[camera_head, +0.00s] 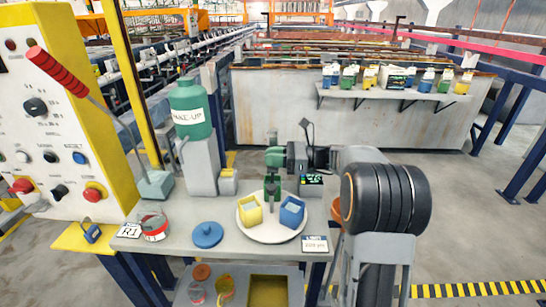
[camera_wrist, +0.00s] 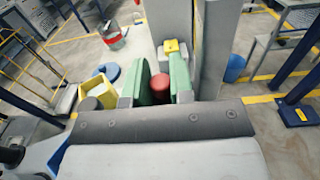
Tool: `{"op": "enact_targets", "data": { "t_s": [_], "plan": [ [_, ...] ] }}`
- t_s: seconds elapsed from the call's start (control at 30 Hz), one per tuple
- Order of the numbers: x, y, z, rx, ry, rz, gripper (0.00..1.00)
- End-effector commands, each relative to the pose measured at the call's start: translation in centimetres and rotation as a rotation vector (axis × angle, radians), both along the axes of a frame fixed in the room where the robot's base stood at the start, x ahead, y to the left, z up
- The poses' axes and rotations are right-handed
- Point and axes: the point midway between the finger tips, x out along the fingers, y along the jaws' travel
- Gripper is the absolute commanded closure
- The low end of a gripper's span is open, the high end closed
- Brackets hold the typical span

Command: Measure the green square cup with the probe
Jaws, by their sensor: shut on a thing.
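My gripper (camera_head: 275,157) is above the back of the white plate (camera_head: 268,233). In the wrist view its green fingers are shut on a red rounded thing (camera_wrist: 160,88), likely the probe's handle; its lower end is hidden. A dark green shape (camera_head: 272,187), likely the green square cup, is below the gripper at the back of the plate, between the yellow cup (camera_head: 250,211) and the blue cup (camera_head: 291,212). I cannot tell whether the probe is in it. The wrist view shows the yellow cup (camera_wrist: 97,87) left of the fingers. A small meter (camera_head: 312,182) stands beside the plate.
A yellow control panel (camera_head: 75,120) stands at left. Several coloured containers line the back shelf (camera_head: 400,92). The floor at right is clear.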

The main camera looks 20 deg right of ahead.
Motion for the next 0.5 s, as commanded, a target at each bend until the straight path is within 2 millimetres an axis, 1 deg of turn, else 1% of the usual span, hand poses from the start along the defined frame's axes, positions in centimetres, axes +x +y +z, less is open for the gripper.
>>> {"op": "enact_targets", "data": {
  "t_s": [0.03, 0.23, 0.33, 0.5],
  "plan": [
    [0.0, 0.0, 1.4, 0.0, 0.0, -0.001, 1.0],
    [0.0, 0.0, 4.5, 0.0, -0.001, -0.001, 1.0],
    [0.0, 0.0, 5.3, 0.0, -0.001, -0.001, 1.0],
    [0.0, 0.0, 5.2, 0.001, -0.004, -0.001, 1.0]
  ]
}}
